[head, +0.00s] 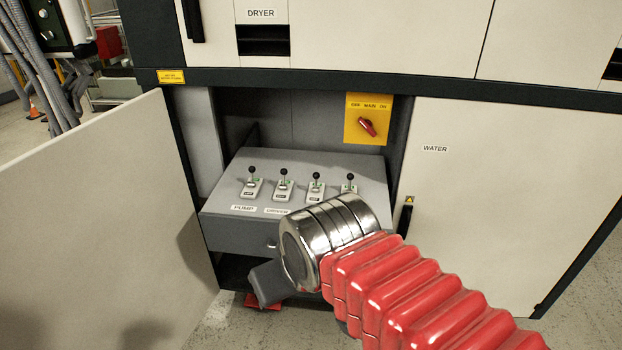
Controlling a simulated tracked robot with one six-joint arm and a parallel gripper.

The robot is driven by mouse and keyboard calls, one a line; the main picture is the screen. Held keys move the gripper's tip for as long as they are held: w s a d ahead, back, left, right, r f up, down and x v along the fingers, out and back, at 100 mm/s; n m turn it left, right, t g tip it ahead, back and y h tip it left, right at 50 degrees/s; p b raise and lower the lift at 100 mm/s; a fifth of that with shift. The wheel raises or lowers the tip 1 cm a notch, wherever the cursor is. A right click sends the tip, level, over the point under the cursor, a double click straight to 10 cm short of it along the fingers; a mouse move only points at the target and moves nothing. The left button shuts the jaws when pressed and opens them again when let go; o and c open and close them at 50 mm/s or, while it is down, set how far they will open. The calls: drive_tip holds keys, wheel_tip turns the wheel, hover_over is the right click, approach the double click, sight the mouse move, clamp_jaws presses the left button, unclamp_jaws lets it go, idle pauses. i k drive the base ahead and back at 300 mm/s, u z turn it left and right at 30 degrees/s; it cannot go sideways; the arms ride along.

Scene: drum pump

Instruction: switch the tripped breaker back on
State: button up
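Several breakers with black-knobbed levers stand in a row on a grey sloped box inside the open cabinet. From left to right I see the first breaker (251,183), the second (283,186), the third (316,190) and the fourth (349,185). Labels below the first two read "PUMP" and what looks like "DRYER"; my arm hides the others. All levers look near upright, and I cannot tell which breaker is tripped. My gripper (270,284) is in front of the box, low and apart from the levers. One dark finger shows; its opening is hidden.
A yellow plate (354,104) marked "OFF MAIN ON" carries a red rotary switch (367,127) above the box. An open cabinet door (95,220) stands at left. A closed "WATER" door (500,190) is at right. A red object (263,301) lies low beneath the box.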

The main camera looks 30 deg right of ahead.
sight(316, 175)
drive_tip(key=i, duration=0.95)
drive_tip(key=z, duration=0.05)
